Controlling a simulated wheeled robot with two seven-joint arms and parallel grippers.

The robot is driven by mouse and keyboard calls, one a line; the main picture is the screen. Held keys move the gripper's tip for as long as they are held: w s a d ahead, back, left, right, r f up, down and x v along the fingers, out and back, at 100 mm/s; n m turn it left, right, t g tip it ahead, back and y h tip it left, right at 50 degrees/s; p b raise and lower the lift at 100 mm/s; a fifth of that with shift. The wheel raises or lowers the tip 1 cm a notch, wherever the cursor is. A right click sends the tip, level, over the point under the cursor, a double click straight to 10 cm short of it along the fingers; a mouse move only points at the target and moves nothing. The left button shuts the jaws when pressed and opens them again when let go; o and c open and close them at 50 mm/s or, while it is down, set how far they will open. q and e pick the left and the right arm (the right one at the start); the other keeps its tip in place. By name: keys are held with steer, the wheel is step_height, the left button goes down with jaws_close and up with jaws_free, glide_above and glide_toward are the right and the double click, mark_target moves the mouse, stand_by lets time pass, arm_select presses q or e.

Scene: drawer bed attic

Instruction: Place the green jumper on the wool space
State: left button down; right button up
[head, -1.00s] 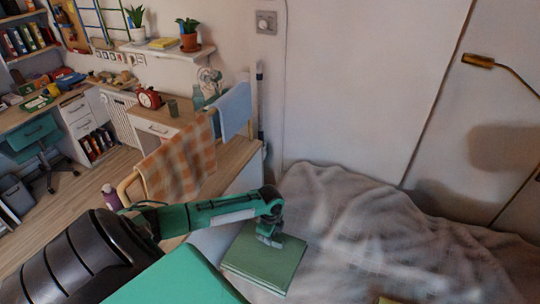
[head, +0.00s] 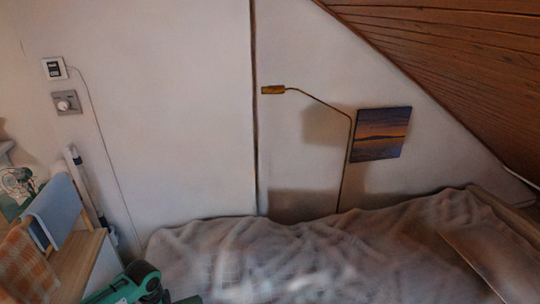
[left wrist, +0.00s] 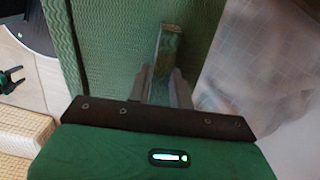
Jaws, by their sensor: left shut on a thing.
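The green folded jumper (left wrist: 105,40) fills the upper middle of the left wrist view, with ribbed knit at its left side. My left gripper (left wrist: 166,72) is shut on it, with the fingers at the jumper's surface. In the head view only part of my green left arm shows at the bottom left; the fingers are below the frame. A thin green sliver beside it may be the jumper's edge. I cannot make out a wool space in either view. My right gripper is not clearly seen.
A bed with a rumpled grey blanket (head: 330,255) spans the bottom of the head view. A brass lamp (head: 272,90) and a picture (head: 382,133) are on the wall. A blue cloth (head: 54,212) hangs at left. A woven beige block (left wrist: 25,130) shows in the left wrist view.

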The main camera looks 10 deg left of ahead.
arm_select(q)
steer(key=s+d+r+n+b, duration=0.2)
steer(key=d+r+n, duration=0.4)
steer(key=d+r, duration=0.2)
steer(key=s+d+r+n+b, duration=0.2)
steer(key=s+d+r+n, duration=0.1)
steer(key=d+r+n, duration=0.3)
steer(key=shift+d+r, duration=1.15)
steer(key=shift+r, duration=1)
